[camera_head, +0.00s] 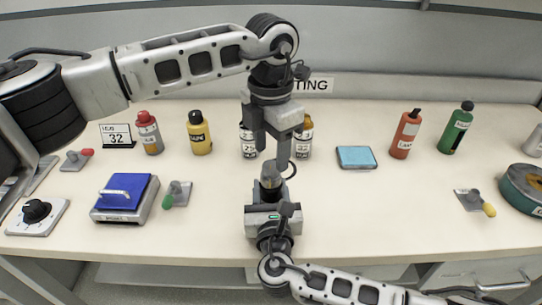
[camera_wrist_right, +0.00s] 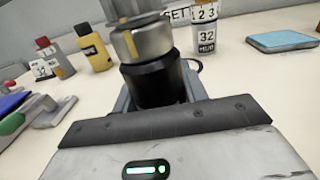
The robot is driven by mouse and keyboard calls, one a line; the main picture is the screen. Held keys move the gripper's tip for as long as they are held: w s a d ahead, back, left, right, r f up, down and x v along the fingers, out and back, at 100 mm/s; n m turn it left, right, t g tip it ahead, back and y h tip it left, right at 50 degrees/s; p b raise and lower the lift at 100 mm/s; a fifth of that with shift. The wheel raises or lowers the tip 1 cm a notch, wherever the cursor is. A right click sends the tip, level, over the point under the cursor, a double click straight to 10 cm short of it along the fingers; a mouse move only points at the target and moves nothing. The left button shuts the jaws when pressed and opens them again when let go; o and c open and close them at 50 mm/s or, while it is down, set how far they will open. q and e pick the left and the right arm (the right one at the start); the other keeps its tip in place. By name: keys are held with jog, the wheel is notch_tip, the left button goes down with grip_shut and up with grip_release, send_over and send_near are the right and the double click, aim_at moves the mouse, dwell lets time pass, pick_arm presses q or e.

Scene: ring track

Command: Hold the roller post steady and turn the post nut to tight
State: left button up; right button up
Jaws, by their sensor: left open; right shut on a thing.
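The roller post (camera_wrist_right: 155,85) is a black cylinder standing upright between the jaws of my right gripper (camera_head: 271,192), which is shut on it. The post nut (camera_wrist_right: 133,45) is a grey metal collar with a yellow stripe, on top of the post in the right wrist view. In the head view the nut (camera_head: 270,170) is small and partly hidden. My left gripper (camera_head: 272,154) points down from above, open, with its fingertips close over the nut. I cannot tell whether its fingers touch the nut.
Two white-labelled bottles stand behind the left gripper, partly hidden. A yellow bottle (camera_head: 199,133), a red-capped bottle (camera_head: 150,134) and a blue-lidded box (camera_head: 124,198) are at left. A light-blue pad (camera_head: 356,157) lies at right.

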aim_at(271, 164)
pick_arm(q)
notch_tip(271, 164, up, 9)
jog(key=shift+r, duration=0.15)
dwell(0.4)
pick_arm(e)
jog(key=o, duration=1.2)
